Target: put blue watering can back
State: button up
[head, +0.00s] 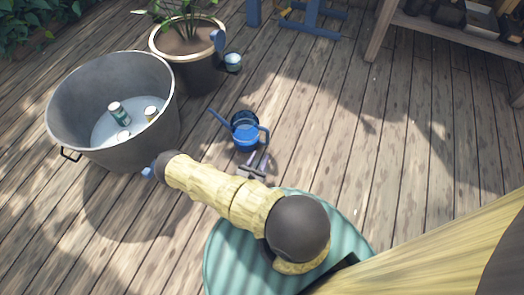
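The blue watering can (243,139) stands on the wooden deck near the middle of the head view. Its spout points up and left, and its handle is on the right side. My gripper (260,160) is just below the can in the picture, close to its handle side. Its two small fingers look spread apart, with nothing seen between them. I cannot tell from this angle how high the gripper is above the deck or whether it touches the can.
A large grey metal tub (75,144) with several small containers inside stands at left. A potted plant (190,77) is behind it, with a small blue-handled cup (232,63) at its side. A wooden shelf (455,32) stands top right. The deck (400,150) at right is clear.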

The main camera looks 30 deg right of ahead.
jog(key=shift+s+a, duration=0.35)
jog(key=shift+a, duration=0.35)
jog(key=shift+w, duration=0.1)
